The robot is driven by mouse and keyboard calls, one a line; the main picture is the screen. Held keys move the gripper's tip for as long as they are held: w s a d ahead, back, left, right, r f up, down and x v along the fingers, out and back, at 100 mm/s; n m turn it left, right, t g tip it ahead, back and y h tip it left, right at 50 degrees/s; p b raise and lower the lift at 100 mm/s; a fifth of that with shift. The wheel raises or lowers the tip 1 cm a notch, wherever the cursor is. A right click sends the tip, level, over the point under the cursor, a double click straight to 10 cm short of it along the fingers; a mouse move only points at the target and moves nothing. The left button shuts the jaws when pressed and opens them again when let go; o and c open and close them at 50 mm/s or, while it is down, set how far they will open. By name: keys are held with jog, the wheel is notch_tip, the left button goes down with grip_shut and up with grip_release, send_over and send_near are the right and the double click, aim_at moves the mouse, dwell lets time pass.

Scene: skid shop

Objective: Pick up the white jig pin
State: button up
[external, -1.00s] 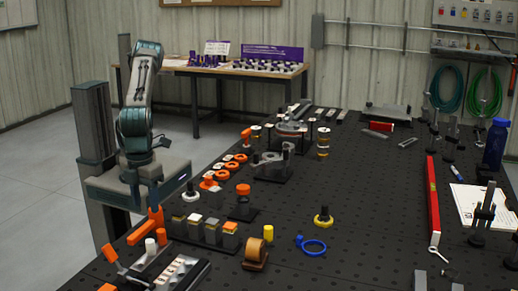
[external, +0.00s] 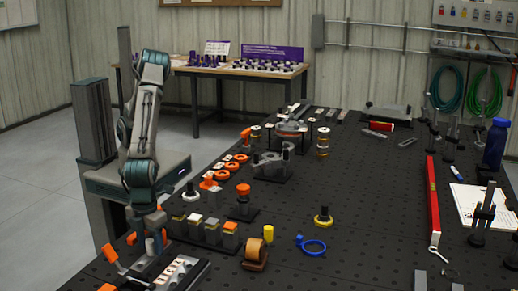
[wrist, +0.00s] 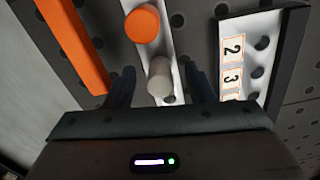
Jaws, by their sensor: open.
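The white jig pin (wrist: 160,76) stands in a light strip in the wrist view. An orange-topped pin (wrist: 142,24) stands just beyond it in the same strip. My gripper (wrist: 162,88) is open, with one dark finger on each side of the white pin. I cannot tell whether either finger touches it. In the external view my gripper (external: 152,243) is low over the fixture at the front left of the bench, and it hides the white pin there.
A number-labelled strip (wrist: 232,50) with holes lies right of the fingers, and an orange bar (wrist: 72,42) lies left. In the external view, a row of blocks (external: 212,232) stands close right of my gripper. The middle of the black bench (external: 370,215) is mostly clear.

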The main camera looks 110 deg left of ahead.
jog(key=shift+f, duration=0.25)
grip_shut()
jog(key=shift+r, duration=0.1)
